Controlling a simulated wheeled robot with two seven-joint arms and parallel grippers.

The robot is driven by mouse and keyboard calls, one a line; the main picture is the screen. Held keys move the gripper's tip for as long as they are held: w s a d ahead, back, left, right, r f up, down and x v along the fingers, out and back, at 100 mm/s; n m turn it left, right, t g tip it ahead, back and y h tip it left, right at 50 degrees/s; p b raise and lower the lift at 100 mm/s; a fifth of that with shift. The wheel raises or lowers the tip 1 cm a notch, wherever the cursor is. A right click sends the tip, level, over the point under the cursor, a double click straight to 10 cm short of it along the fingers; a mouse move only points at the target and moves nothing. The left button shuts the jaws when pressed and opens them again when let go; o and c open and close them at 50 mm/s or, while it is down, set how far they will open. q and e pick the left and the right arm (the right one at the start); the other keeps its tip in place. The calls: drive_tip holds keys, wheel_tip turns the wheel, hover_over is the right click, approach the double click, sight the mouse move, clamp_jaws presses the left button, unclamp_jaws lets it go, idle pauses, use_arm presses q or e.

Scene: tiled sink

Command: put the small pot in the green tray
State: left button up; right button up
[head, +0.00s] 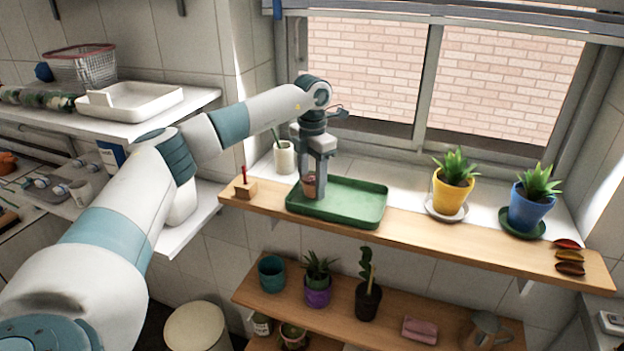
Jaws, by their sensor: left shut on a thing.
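The green tray (352,208) lies on the upper wooden shelf under the window. My left gripper (313,187) points down over the tray's left end and is shut on the small pot (309,189). The small pot is reddish-brown and looks upright between the fingers, partly hidden by them. It is at or just above the tray's left part; I cannot tell whether it touches the tray floor. The rest of the tray looks empty. My right gripper is not in view.
A yellow pot (453,195) and a blue pot (528,209) stand to the right. A lower shelf (336,311) holds several pots.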

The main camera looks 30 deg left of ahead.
sight(312, 179)
use_arm(q)
drive_tip(key=shift+f, duration=0.15)
drive_tip(key=shift+f, duration=0.15)
drive_tip(key=o, duration=0.8)
drive_tip(key=shift+r, duration=0.25)
drive_tip(key=shift+r+b, duration=0.45)
drive_tip(key=shift+r, duration=0.1)
wheel_tip(312, 179, up, 11)
drive_tip(key=b, duration=0.3)
drive_tip(key=shift+f, duration=0.1)
